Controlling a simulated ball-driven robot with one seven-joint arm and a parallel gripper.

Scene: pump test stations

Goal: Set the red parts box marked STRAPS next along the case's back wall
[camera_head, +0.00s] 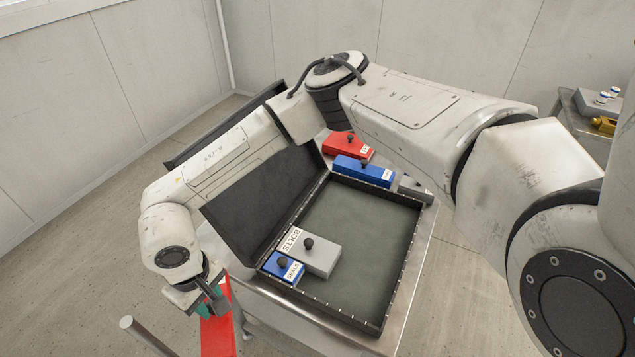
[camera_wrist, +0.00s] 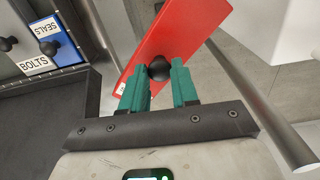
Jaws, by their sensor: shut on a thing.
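My gripper (camera_head: 210,303) is shut on the black knob of a red parts box (camera_head: 218,335), left of the near end of the case and outside it. In the wrist view the teal fingers (camera_wrist: 158,76) grip the knob, and the red box (camera_wrist: 178,40) hangs tilted; its label is not readable. The open case (camera_head: 393,268) has its dark lid (camera_head: 258,200) raised on the left. Inside, in the near left corner, the blue SEALS box (camera_head: 273,262) sits beside the grey BOLTS box (camera_head: 322,262); both also show in the wrist view (camera_wrist: 62,50).
Beyond the case's far wall are another red box (camera_head: 345,139), a blue box (camera_head: 350,167) and a grey box (camera_head: 411,188). The case floor (camera_head: 355,225) is bare beyond BOLTS and to the right. A metal rail (camera_head: 145,335) runs near my gripper at lower left.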

